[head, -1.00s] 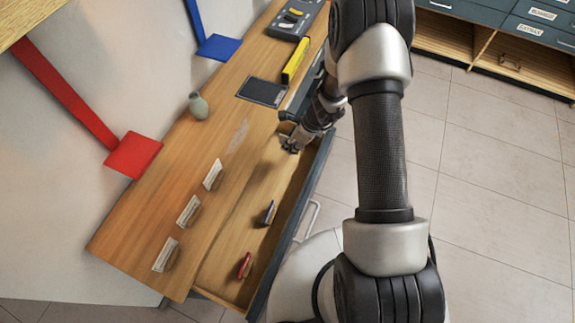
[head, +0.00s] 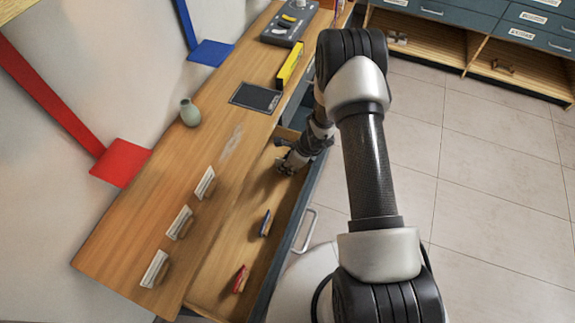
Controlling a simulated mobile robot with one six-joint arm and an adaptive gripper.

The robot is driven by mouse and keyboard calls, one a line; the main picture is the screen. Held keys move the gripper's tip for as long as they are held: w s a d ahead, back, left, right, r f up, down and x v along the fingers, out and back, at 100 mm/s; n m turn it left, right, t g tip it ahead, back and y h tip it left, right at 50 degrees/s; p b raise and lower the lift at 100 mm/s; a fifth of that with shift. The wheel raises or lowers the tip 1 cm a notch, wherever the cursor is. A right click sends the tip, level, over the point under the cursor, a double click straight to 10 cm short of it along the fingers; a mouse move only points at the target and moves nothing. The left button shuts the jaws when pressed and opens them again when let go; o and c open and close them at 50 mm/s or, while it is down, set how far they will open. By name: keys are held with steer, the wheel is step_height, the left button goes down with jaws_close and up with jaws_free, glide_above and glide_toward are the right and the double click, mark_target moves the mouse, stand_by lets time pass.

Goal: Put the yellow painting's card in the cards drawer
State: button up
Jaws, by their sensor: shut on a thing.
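A blue-topped piece (head: 265,223) and a red-topped piece (head: 240,279) stand in the drawer. A small vase (head: 190,112), a dark pad (head: 256,97) and a yellow bar (head: 290,63) are on the bench. Labelled cabinet drawers (head: 490,28) stand back right. The tiled floor is clear.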

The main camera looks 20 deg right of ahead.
steer(key=shift+f, duration=0.2)
steer(key=o, duration=0.9)
steer(key=shift+r, duration=0.15)
